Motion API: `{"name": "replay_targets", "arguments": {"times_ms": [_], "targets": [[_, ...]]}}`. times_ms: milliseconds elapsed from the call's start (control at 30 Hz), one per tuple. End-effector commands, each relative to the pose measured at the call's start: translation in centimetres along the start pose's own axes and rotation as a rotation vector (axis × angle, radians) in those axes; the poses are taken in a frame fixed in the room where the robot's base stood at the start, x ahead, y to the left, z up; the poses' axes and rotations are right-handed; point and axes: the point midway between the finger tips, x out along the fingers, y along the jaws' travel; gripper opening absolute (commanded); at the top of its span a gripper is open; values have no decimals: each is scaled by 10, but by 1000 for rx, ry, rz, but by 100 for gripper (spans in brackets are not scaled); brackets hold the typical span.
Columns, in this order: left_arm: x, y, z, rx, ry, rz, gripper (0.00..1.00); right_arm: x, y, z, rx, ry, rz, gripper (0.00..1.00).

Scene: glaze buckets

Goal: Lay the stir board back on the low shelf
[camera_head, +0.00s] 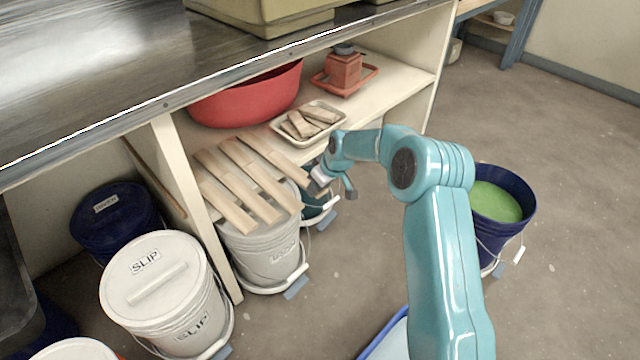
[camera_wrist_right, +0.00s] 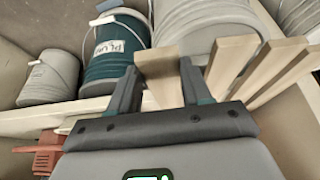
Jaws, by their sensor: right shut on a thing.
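The stir board (camera_head: 277,160) is a flat, pale wooden slat lying in line with several similar boards (camera_head: 240,190) whose ends stick out over the front of the low shelf (camera_head: 400,84). My right gripper (camera_head: 322,184) is at its outer end, in front of the shelf edge. In the right wrist view the board (camera_wrist_right: 159,75) stands between the two fingers (camera_wrist_right: 160,88), which are shut on it. I cannot tell whether the board rests fully on the shelf. My left gripper is not in view.
A tray of wood blocks (camera_head: 306,108), a red basin (camera_head: 247,98) and a red scale (camera_head: 343,70) share the shelf. Lidded buckets stand below, including a grey one (camera_head: 262,252) and a white SLIP one (camera_head: 165,290). An open bucket of green glaze (camera_head: 500,203) stands right on clear floor.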

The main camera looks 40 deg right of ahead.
Motion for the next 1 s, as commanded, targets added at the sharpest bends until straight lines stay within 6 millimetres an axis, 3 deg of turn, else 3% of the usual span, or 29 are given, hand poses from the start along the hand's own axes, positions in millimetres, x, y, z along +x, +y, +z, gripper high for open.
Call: {"name": "replay_targets", "arguments": {"times_ms": [167, 200, 267, 300, 667, 767, 1000], "targets": [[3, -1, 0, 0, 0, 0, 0, 4, 0, 2, 0, 1, 1, 6], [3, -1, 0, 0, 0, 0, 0, 3, 0, 1, 0, 1, 1, 55], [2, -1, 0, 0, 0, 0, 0, 3, 0, 1, 0, 1, 1, 74], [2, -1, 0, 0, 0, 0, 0, 3, 0, 1, 0, 1, 1, 78], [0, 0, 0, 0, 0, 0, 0, -5, 0, 1, 0, 1, 1, 78], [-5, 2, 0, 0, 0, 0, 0, -23, 1, 0, 0, 2, 2, 78], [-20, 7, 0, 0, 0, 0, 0, -88, 1, 0, 0, 3, 2, 78]]}}
